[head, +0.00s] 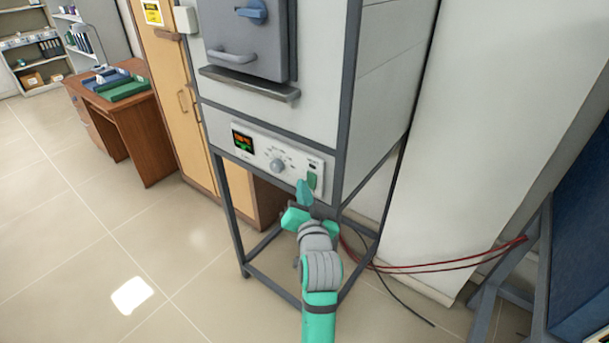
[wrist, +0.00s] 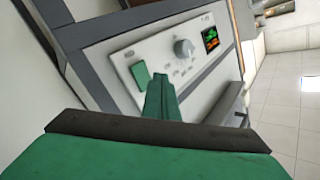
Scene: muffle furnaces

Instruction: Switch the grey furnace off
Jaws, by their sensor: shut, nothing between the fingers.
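The grey furnace (head: 325,100) stands on a dark metal frame in the head view. Its control panel (head: 268,154) has a lit display (head: 243,141) with orange and green figures, a round knob (head: 278,166) and a green rocker switch (head: 312,180) at the right end. In the wrist view the green switch (wrist: 140,74) shows, with the knob (wrist: 184,48) and lit display (wrist: 210,39) beyond. My gripper (head: 303,188) is shut and empty, its green fingertips (wrist: 160,84) close beside the switch. I cannot tell whether they touch it.
Red and dark cables (head: 440,264) run on the right. A blue unit on a grey stand (head: 582,270) is at the far right. A wooden desk (head: 125,110) with folders and a tan cabinet (head: 172,85) stand left. The floor at the left is open.

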